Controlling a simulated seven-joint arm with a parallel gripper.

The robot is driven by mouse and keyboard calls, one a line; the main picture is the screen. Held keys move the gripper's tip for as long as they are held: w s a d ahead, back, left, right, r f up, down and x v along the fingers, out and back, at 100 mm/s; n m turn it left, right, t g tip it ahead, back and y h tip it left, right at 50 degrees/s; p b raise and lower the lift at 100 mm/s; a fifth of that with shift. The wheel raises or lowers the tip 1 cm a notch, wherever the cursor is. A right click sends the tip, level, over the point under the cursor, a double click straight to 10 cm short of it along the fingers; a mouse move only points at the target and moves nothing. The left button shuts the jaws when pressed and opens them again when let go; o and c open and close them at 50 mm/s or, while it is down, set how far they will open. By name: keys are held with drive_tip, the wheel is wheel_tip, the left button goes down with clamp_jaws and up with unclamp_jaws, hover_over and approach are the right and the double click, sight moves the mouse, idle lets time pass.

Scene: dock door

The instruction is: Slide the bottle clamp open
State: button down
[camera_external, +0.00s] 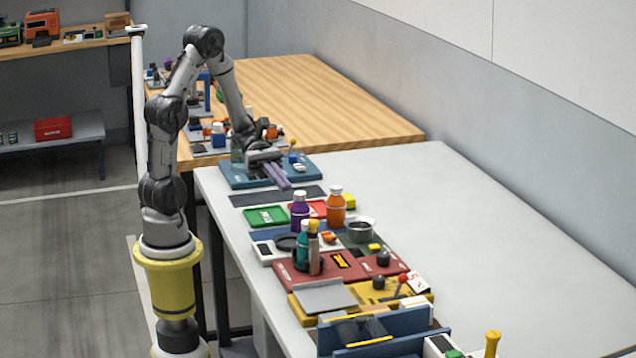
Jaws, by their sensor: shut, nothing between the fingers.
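A blue base plate (232,180) lies at the far left end of the white table. A small blue piece with a yellow knob (293,144) stands at the plate's right side. My gripper (262,160) is low over the plate, behind the bars, shut and empty. Its fingertips are small and partly hidden, so I cannot tell whether they touch the clamp.
A purple bottle (299,210) and an orange bottle (336,208) stand upright nearer the camera. Green and red trays, a grey cup (361,231) and blue panels crowd the front.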

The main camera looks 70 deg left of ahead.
sight(311, 220)
drive_tip(key=x, duration=1.2)
drive_tip(key=shift+d, duration=1.7)
drive_tip(key=shift+r, duration=0.1)
